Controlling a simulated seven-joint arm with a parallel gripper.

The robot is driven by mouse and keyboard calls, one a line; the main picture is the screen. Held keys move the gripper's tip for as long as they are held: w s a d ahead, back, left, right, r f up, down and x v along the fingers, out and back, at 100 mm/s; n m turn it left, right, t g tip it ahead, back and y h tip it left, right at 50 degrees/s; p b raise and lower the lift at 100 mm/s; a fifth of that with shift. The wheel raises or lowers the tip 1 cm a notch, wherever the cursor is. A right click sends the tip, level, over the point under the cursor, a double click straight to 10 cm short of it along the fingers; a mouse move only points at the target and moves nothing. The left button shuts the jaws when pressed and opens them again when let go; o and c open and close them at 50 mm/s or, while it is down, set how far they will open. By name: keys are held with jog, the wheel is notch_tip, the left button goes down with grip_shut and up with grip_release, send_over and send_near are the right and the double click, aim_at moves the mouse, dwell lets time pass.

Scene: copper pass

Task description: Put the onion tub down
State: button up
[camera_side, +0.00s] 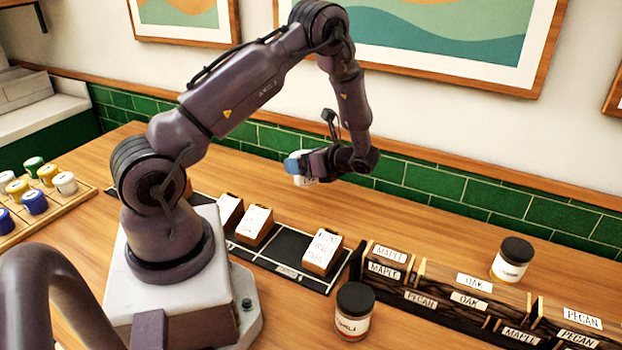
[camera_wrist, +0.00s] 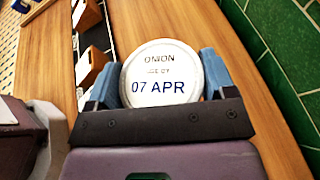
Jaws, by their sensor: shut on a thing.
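The onion tub (camera_wrist: 160,72) is a round tub with a pale lid, printed "ONION" and "07 APR" in the wrist view. My gripper (camera_wrist: 160,88) is shut on it, with a blue finger on each side. In the side view my gripper (camera_side: 297,166) holds the tub (camera_side: 304,181) in the air above the wooden counter (camera_side: 420,215), near the green tile wall. The tub's underside is hidden in the wrist view.
A black strip (camera_side: 285,250) with several wooden blocks with white cards lies below. Labelled wooden blocks, MAPLE, OAK and PECAN, stand in a rack (camera_side: 470,290) at right. Black-lidded jars stand behind it (camera_side: 511,262) and before it (camera_side: 353,312). Colored tubs fill a tray (camera_side: 50,205) at left.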

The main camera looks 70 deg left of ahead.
jog(key=f, duration=0.1)
jog(key=w+a+f, duration=0.1)
jog(key=shift+w+a+f, duration=0.35)
jog(key=shift+f, duration=0.05)
jog(key=shift+w+a+f, duration=0.1)
jog(key=shift+f, duration=0.8)
jog(key=shift+w+a+f, duration=0.1)
jog(key=shift+f, duration=0.8)
jog(key=shift+f, duration=0.1)
jog(key=o, duration=1)
jog(key=shift+f, duration=0.1)
jog(key=shift+c, duration=0.2)
